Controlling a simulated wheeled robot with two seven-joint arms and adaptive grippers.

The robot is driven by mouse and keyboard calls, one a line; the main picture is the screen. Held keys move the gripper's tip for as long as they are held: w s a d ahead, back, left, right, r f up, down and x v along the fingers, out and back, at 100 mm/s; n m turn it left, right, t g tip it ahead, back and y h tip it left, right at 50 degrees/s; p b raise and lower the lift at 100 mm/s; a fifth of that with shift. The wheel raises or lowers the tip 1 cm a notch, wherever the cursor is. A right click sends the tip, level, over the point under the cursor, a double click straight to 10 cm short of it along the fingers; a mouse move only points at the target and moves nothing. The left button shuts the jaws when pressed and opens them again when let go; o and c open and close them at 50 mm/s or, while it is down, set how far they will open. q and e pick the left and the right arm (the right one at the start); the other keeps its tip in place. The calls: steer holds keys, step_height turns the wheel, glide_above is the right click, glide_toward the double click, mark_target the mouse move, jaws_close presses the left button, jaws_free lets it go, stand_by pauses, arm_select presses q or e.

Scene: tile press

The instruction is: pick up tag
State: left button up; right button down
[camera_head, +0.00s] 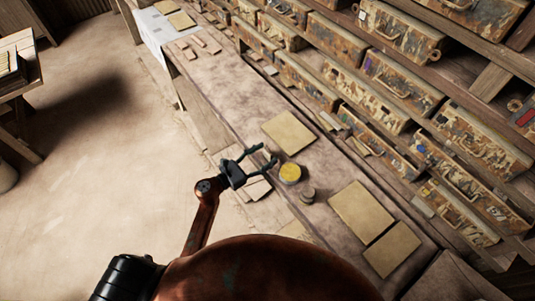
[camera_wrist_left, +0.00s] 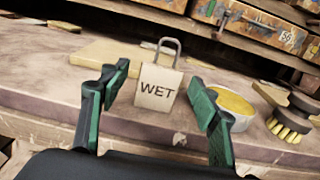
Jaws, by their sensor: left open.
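The tag is a small pale card with a grey loop handle and the word WET, seen in the left wrist view (camera_wrist_left: 158,90). It stands on the bench between the two fingertips in that picture, farther out than them, with no visible contact. I cannot make out the tag in the head view. My left gripper (camera_head: 265,156) is open and empty over the bench, beside a round tin of yellow stuff (camera_head: 290,173). The gripper's green-sided fingers also frame the left wrist view. My right gripper is not in view.
The yellow tin and a round brush (camera_wrist_left: 292,117) stand right of the tag. Shelves of rusty drawers (camera_head: 400,32) line the back. The floor at left is open.

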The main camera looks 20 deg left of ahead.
mark_target(268, 151)
arm_select(q)
steer(key=shift+x, duration=0.8)
steer(key=shift+c, duration=0.4)
steer(key=c, duration=1)
steer(key=shift+r, duration=0.1)
steer(key=shift+a+r, duration=0.1)
steer(key=shift+r, duration=0.15)
step_height(268, 151, up, 3)
steer(key=shift+f, duration=0.2)
steer(key=s+a+r, duration=0.9)
steer(key=a, duration=0.1)
steer(key=shift+a+r, duration=0.3)
steer(key=shift+r, duration=0.05)
